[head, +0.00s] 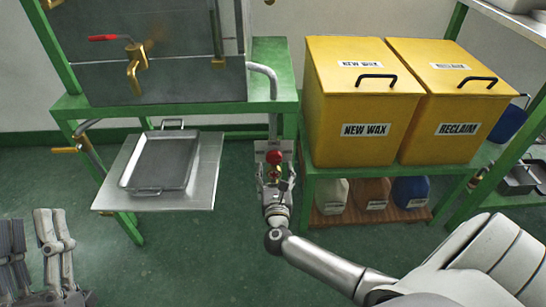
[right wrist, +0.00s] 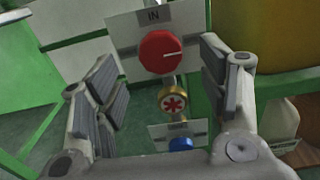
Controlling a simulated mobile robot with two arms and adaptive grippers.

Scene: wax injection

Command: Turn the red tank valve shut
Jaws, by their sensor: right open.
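A round red knob with a white line (right wrist: 160,52) sits on a white plate under an "IN" label (right wrist: 153,14). It also shows in the head view (head: 274,156), low beside the green stand. My right gripper (head: 273,172) is open, its fingers either side of the column of valves. In the right wrist view, the red knob lies ahead between and beyond the fingertips; contact is not clear. Below it are a brass fitting with a red star handle (right wrist: 174,101) and a partly hidden blue knob (right wrist: 181,144). My left gripper (head: 40,245) is at the lower left, fingers apart and empty.
A metal tank (head: 170,75) with a red lever (head: 103,38) and brass tap (head: 136,68) stands on the green stand (head: 272,65). A tray (head: 165,160) sits on a shelf at left. Yellow wax bins (head: 345,100) stand close on the right. Floor in front is clear.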

